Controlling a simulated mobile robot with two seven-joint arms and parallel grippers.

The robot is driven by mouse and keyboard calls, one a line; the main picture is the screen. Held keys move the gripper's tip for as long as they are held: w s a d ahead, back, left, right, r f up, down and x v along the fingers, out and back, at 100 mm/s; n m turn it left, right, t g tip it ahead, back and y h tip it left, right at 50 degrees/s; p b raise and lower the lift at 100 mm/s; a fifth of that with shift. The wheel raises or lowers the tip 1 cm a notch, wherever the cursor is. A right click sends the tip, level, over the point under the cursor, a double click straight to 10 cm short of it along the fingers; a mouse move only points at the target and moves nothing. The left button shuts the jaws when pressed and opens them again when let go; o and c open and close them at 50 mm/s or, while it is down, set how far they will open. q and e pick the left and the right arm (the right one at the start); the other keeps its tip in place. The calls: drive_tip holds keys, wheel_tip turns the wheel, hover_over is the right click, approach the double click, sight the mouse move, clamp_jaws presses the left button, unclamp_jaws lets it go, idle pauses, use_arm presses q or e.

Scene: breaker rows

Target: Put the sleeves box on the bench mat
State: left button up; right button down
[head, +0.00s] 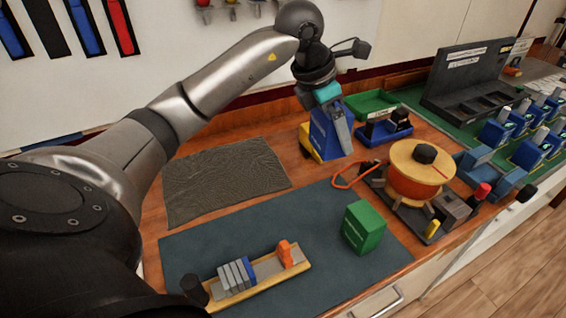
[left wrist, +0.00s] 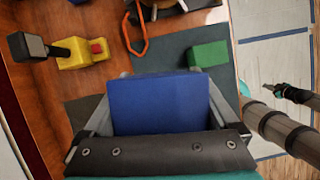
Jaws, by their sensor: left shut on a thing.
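My left gripper (head: 335,118) is shut on a blue box (head: 322,140), held upright near the back of the bench. The box (left wrist: 160,104) also fills the middle of the left wrist view, between the two fingers. Its label cannot be read, so I cannot tell by name that it is the sleeves box. The dark blue-green bench mat (head: 210,252) lies at the front. A green box (head: 363,228) stands on its right part. My right gripper (left wrist: 290,93) seems to show small at the right of the left wrist view; its fingers are unclear.
A wooden rack (head: 262,282) with grey, blue and orange pieces lies on the mat's front. A grey-brown cloth (head: 225,177) lies behind it. A yellow item (left wrist: 72,53) stands by the held box. An orange-wound spool (head: 416,175) stands right. The mat's middle is clear.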

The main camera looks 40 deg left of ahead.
use_arm(q)
drive_tip(key=shift+w+a+r+n, duration=0.2)
drive_tip(key=shift+a+n, duration=0.25)
drive_tip(key=shift+n, duration=0.25)
drive_tip(key=b, duration=0.2)
approach(326, 203)
drive_tip(key=x, duration=0.5)
drive_tip(key=shift+w+d, duration=0.1)
drive_tip(key=shift+w, duration=0.05)
drive_tip(key=shift+f, duration=0.15)
drive_tip(key=o, duration=1.3)
drive_tip(key=shift+o, duration=0.2)
drive_tip(key=p+v, duration=0.1)
drive_tip(key=v, duration=1.1)
drive_tip(key=shift+d, duration=0.3)
